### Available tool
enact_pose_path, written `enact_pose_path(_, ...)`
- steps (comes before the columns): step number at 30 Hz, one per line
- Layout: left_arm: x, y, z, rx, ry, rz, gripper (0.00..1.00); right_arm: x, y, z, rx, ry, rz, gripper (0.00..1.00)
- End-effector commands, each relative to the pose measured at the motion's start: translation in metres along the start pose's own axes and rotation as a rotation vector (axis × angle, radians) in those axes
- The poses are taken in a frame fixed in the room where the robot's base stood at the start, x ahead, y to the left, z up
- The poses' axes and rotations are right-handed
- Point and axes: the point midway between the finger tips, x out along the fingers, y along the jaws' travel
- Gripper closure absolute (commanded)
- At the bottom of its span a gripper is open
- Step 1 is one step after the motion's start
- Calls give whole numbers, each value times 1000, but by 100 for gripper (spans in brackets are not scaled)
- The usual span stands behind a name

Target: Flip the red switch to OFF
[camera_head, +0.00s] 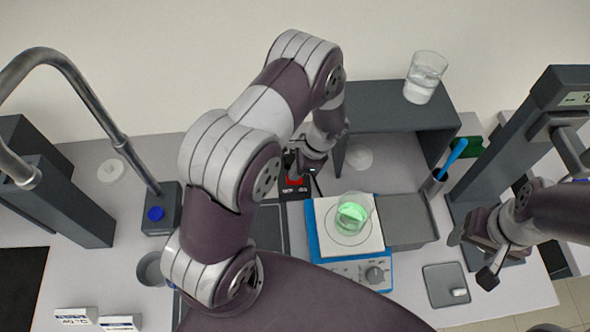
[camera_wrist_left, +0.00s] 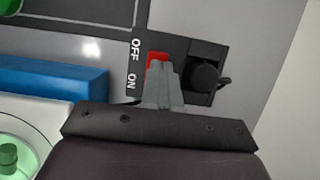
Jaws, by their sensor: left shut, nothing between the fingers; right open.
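The red switch (camera_head: 294,181) sits on a small black base on the table, left of the hotplate. In the left wrist view the red switch (camera_wrist_left: 157,58) shows beside the printed words OFF and ON on its black plate (camera_wrist_left: 137,75). My left gripper (camera_head: 303,172) is shut and empty, reaching down over the switch. Its fingertips (camera_wrist_left: 162,72) cover the part of the switch toward the ON label; the red part toward OFF shows. I cannot tell whether they touch it. My right gripper (camera_head: 472,256) is open and empty at the right, above the table.
A blue-edged hotplate (camera_head: 318,238) carries a beaker of green liquid (camera_head: 352,212) just right of the switch. A grey shelf (camera_head: 385,118) with a glass of water (camera_head: 424,77) stands behind. A tap stand with a blue button (camera_head: 156,213) is at left. A small tray (camera_head: 436,290) lies front right.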

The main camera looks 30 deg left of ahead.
Motion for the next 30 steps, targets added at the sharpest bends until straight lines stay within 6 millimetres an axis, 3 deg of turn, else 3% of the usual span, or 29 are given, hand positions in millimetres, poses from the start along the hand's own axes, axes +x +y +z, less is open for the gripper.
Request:
enact_pose_path(5,-12,0,3,0,0,-1,100,-11,0,-1,0,0,0,33)
enact_pose_path(10,-50,2,10,-3,2,-1,100,-43,0,-5,0,0,0,33)
enact_pose_path(12,-53,1,2,-4,4,-4,100,-20,0,-3,0,2,0,33)
enact_pose_path(15,-78,1,1,-3,3,-4,100,-11,0,-1,0,-1,0,33)
enact_pose_path(22,-121,2,0,-3,2,-2,100,0,0,0,0,0,0,33)
enact_pose_path(30,-137,3,1,-3,0,2,100,2,0,0,0,0,0,33)
